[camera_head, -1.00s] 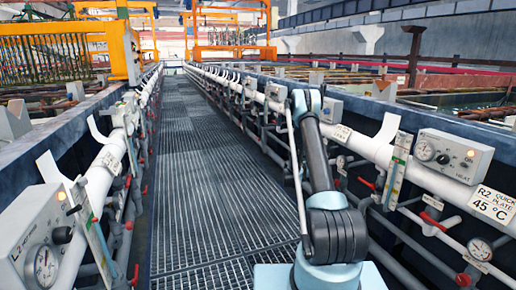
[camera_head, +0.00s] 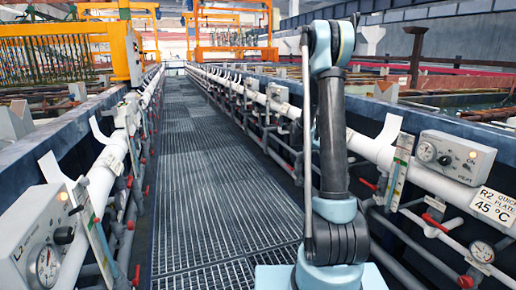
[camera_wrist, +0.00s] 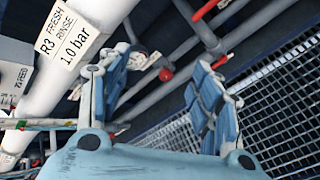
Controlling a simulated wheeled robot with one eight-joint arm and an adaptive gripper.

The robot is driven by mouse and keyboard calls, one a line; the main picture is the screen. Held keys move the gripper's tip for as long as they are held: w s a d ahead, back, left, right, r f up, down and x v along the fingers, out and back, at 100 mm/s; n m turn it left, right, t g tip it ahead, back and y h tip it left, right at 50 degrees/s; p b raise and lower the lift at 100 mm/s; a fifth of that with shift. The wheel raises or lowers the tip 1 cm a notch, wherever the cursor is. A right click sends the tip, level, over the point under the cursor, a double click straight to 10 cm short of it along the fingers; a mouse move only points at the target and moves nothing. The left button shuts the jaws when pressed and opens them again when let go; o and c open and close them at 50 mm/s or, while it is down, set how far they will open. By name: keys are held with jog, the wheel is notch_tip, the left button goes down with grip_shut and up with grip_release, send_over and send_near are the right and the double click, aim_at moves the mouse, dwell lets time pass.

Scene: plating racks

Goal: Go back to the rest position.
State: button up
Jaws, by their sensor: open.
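My gripper (camera_wrist: 168,68) shows in the wrist view with its two blue-grey fingers spread apart. It is open, and nothing is between the fingers. It hangs beside the right-hand pipework, with the walkway grating (camera_wrist: 285,125) to the right in that view. In the head view my arm rises upright from its base to a high elbow at the top. The gripper itself is hidden there behind the arm.
A white pipe (camera_wrist: 50,85) with an "R3 fresh rinse 1.0 bar" label (camera_wrist: 68,38) and a red valve handle (camera_wrist: 166,74) are near the gripper. The walkway (camera_head: 200,180) is clear. A control box (camera_head: 452,155) stands right, another (camera_head: 45,235) left.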

jog(key=s+a+r+m+g+y, duration=0.1)
jog(key=s+a+r+m+y, duration=0.2)
jog(key=s, duration=0.9)
jog(key=s+a+r+m+y, duration=0.2)
jog(key=s+a+r, duration=0.15)
jog(key=s, duration=0.95)
jog(key=s+a+f+m+y, duration=0.1)
jog(key=s+a+f+m, duration=0.1)
jog(key=s, duration=0.6)
jog(key=s+a+f+m+y, duration=0.2)
jog(key=s+a, duration=0.3)
jog(key=s, duration=0.3)
jog(key=s+a+f+m+g+y, duration=0.1)
jog(key=s+a+f, duration=0.3)
jog(key=s, duration=0.4)
jog(key=shift+f+m+y, duration=0.3)
jog(key=shift+m+y, duration=0.1)
jog(key=shift+y, duration=0.1)
jog(key=shift+w+f, duration=0.2)
jog(key=shift+w, duration=0.25)
